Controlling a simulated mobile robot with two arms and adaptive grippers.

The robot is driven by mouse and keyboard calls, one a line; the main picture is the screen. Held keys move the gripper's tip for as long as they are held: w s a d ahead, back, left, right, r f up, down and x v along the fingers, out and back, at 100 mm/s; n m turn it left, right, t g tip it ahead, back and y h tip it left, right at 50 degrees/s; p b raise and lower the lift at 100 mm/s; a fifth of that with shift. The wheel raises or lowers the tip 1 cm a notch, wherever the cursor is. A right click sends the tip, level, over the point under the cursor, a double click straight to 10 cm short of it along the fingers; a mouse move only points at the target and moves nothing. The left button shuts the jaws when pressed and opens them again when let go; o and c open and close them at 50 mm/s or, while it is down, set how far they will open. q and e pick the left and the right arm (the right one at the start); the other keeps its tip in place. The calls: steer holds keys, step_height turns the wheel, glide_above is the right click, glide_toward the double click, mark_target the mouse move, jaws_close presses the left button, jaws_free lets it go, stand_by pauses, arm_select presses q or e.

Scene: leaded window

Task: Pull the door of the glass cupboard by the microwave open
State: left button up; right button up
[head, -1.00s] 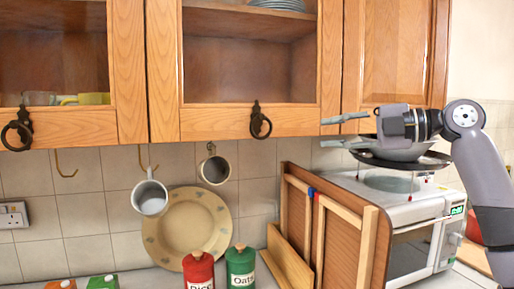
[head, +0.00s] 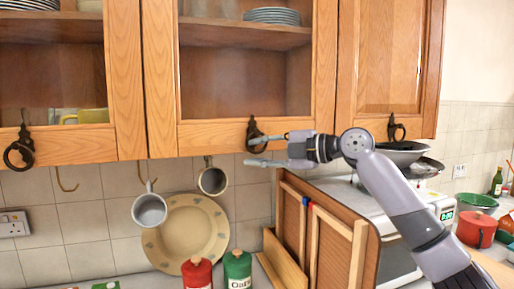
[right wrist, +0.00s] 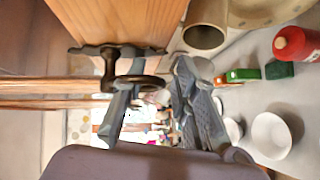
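The glass cupboard door (head: 210,135) beside the microwave (head: 399,250) is a wooden frame around a pane, and it looks shut. Its dark ring handle (head: 253,128) hangs at the lower right of the frame. My right gripper (head: 262,150) is open, with its fingertips at the handle, one at ring height and one below it. In the right wrist view the ring (right wrist: 135,84) lies by the left finger of the gripper (right wrist: 153,95), overlapping it in the picture; I cannot tell whether they touch. My left gripper is not in view.
Mugs (head: 150,209) and a plate (head: 186,234) hang or stand below the cupboard. A red jar (head: 197,273), a green jar (head: 238,270) and a wooden rack (head: 330,230) stand on the counter. A pan (head: 403,158) sits above the microwave.

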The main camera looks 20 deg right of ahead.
jaws_close()
stand_by(0.4)
stand_by(0.6)
